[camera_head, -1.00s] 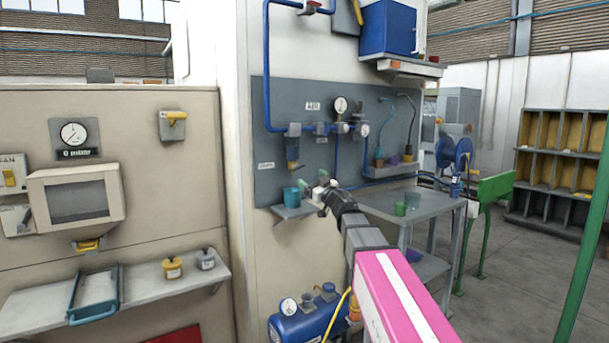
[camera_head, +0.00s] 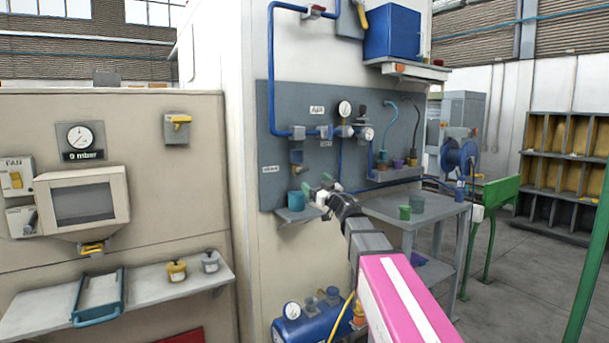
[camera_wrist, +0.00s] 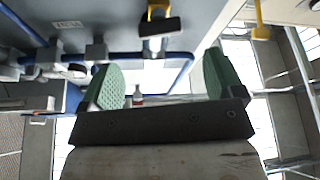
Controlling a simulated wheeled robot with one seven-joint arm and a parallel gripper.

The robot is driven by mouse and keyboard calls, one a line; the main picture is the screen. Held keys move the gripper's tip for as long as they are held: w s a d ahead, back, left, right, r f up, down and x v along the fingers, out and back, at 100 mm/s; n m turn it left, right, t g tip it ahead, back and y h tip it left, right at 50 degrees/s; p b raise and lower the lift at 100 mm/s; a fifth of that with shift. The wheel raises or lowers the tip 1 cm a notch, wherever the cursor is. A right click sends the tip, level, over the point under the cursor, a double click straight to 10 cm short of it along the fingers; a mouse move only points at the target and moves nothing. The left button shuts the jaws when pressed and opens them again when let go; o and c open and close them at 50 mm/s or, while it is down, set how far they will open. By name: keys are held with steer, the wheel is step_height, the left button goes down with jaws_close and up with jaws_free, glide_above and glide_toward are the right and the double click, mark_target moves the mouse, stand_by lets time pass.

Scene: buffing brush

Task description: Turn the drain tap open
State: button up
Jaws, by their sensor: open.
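The filter unit (camera_head: 296,157) with an amber lower part hangs from the blue pipe on the grey panel, beside a small label plate. I take the drain tap to be at its lower end, but it is too small to make out clearly. A teal cup (camera_head: 296,200) stands on a small shelf below it. My gripper (camera_head: 317,186) is in front of the panel, just right of the cup and lower than the filter unit. In the wrist view my gripper (camera_wrist: 160,82) has its green pads wide apart, with nothing held between them. A dark block with a yellow part (camera_wrist: 158,25) shows beyond the pads.
A blue compressor tank (camera_head: 310,328) is on the floor below. A shelf (camera_head: 190,290) with a blue-handled tray (camera_head: 98,298) is at left.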

mark_target(303, 169)
steer(key=x, duration=0.8)
steer(key=shift+w, duration=0.1)
steer(key=c, duration=0.9)
